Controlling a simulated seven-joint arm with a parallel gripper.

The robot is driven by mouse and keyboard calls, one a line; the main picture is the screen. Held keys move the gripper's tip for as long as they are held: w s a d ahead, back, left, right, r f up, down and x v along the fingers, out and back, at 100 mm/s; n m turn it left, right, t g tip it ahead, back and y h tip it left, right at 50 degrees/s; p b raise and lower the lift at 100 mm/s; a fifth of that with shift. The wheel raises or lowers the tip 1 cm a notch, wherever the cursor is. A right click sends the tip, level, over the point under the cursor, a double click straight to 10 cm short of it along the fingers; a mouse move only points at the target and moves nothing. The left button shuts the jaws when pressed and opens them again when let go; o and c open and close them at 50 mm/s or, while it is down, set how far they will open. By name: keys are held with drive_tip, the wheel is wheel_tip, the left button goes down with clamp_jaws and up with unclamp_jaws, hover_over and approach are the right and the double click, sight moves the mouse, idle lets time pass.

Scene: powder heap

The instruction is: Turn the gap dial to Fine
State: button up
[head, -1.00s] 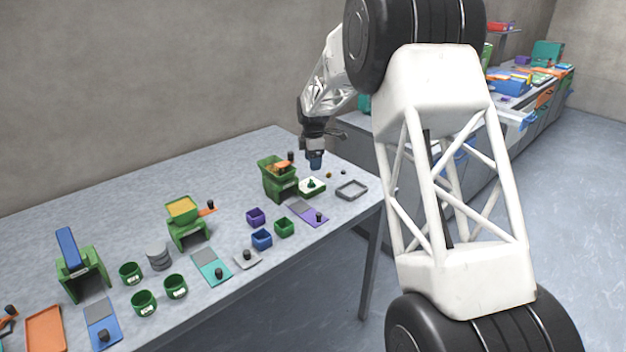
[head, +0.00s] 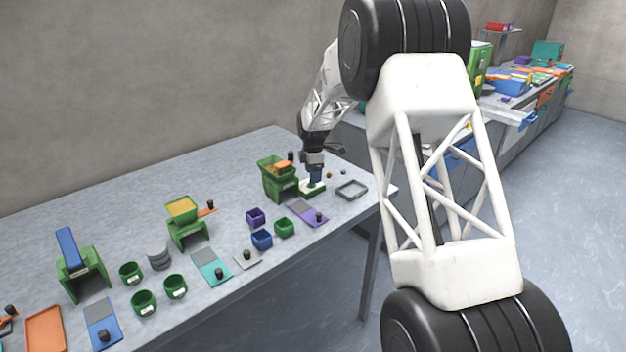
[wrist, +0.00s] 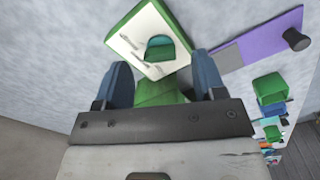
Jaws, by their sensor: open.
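The gap dial is a green knob (wrist: 162,50) on a white plate with a green edge (wrist: 128,42). In the wrist view it lies just beyond my open gripper (wrist: 165,85), between the lines of the two blue fingers and apart from them. In the head view the plate (head: 322,189) sits beside the green mill (head: 283,184), and my gripper (head: 315,180) hangs right over it, hiding the knob. Dark marks show on the plate, but I cannot read them or tell where the dial points.
A purple board (head: 303,212) with a black knob lies in front of the dial. A grey tray (head: 351,189) is to its right. Small blue (head: 262,239) and green (head: 284,227) boxes stand nearer the front. The tabletop behind the mill is clear.

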drive_tip(key=shift+f, duration=1.35)
drive_tip(key=shift+c, duration=0.3)
drive_tip(key=c, duration=0.9)
drive_tip(key=shift+o, duration=0.2)
drive_tip(key=shift+n, duration=0.4)
drive_tip(key=n, duration=0.5)
drive_tip(key=shift+w+a, duration=0.1)
drive_tip(key=n, duration=0.6)
drive_tip(key=shift+a+n, duration=0.15)
drive_tip(key=shift+n, duration=0.15)
